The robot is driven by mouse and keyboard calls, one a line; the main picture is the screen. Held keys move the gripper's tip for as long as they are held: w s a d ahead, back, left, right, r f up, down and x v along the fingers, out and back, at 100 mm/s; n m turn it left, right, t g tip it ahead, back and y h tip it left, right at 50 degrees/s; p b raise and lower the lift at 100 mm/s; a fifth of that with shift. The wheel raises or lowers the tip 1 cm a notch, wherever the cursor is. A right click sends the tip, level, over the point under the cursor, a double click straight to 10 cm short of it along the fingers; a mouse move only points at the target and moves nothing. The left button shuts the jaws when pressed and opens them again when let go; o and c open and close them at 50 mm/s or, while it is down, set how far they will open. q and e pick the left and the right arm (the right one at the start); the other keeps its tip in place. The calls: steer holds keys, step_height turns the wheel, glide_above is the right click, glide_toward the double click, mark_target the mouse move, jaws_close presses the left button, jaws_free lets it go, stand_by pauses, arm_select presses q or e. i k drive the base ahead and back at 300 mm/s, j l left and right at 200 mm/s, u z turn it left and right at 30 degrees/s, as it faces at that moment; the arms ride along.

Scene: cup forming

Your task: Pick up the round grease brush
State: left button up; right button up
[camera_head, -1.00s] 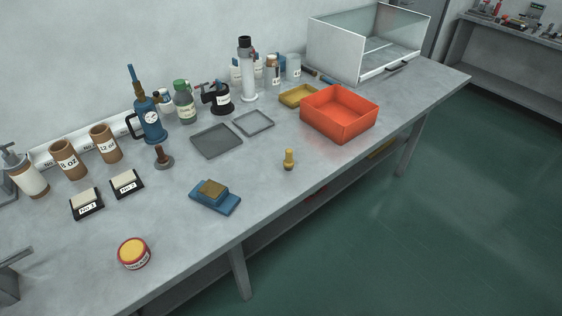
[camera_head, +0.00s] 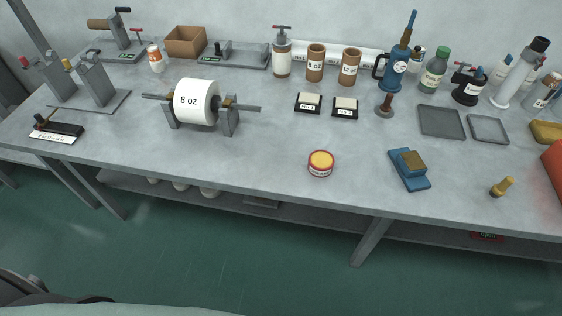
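A small upright piece with a yellow handle and a darker lower end (camera_head: 502,187), which looks like the round grease brush, stands near the front edge of the bench at the right. It is apart from the things around it. A round tin with a yellow top and red side (camera_head: 320,163) stands near the front edge left of it; its label is too small to read. Neither of my grippers shows in the head view.
A blue block with a brown top (camera_head: 409,169) lies between the tin and the brush. Flat grey trays (camera_head: 441,122) lie behind. An orange bin (camera_head: 553,168) is cut off at the right edge. A roll marked 8 oz (camera_head: 196,101) sits on a stand at left. The bench (camera_head: 255,150) is clear around the tin.

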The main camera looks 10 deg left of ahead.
mark_target(497, 191)
steer(key=z, duration=1.35)
